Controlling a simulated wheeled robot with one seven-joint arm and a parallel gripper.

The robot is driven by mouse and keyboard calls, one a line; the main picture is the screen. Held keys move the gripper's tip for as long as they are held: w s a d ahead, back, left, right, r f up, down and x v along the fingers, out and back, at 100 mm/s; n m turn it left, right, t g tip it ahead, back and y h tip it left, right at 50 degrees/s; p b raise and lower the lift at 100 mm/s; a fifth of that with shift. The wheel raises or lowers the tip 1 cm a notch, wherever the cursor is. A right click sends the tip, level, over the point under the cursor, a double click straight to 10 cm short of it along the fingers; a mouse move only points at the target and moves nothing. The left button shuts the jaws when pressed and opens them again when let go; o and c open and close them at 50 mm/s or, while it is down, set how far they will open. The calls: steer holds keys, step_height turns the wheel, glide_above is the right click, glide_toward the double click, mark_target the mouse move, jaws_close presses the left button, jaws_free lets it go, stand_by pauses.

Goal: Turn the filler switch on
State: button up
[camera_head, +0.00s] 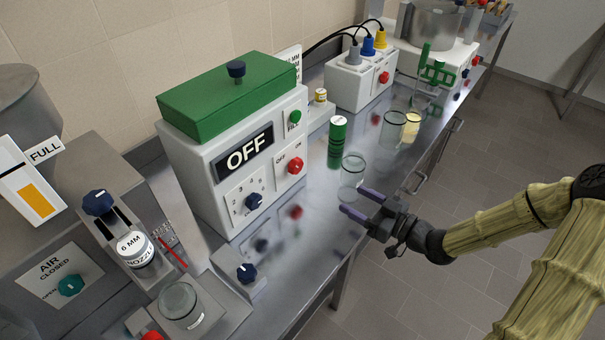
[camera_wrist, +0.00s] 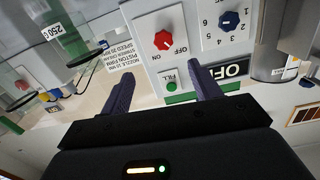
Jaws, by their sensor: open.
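The filler (camera_head: 190,165) is a white box with a green lid (camera_head: 228,95), and its display (camera_head: 249,152) reads OFF. Its red switch knob (camera_head: 296,166), marked OFF and ON, is on the front panel under the green FILL button (camera_head: 295,116). The red switch also shows upside down in the wrist view (camera_wrist: 163,40), beyond my fingertips. A blue numbered dial (camera_head: 254,201) is beside it. My gripper (camera_head: 357,201) is open and empty, in front of the filler and apart from the switch. Its two purple fingers point toward the panel in the wrist view (camera_wrist: 162,74).
A clear glass (camera_head: 352,177) and a green cylinder (camera_head: 338,142) stand on the steel bench between my gripper and the back boxes. More glasses (camera_head: 393,128) are further back. A nozzle jar (camera_head: 136,249) and a glass (camera_head: 180,304) are at left. The floor at right is clear.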

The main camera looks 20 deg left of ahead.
mark_target(299, 167)
steer(key=shift+s+r+y, duration=0.1)
steer(key=shift+r+y, duration=0.2)
steer(key=shift+a, duration=0.1)
steer(key=p+x, duration=0.2)
steer(key=x, duration=1.5)
steer(key=shift+a+p, duration=0.2)
steer(key=shift+p, duration=0.2)
steer(key=c, duration=1)
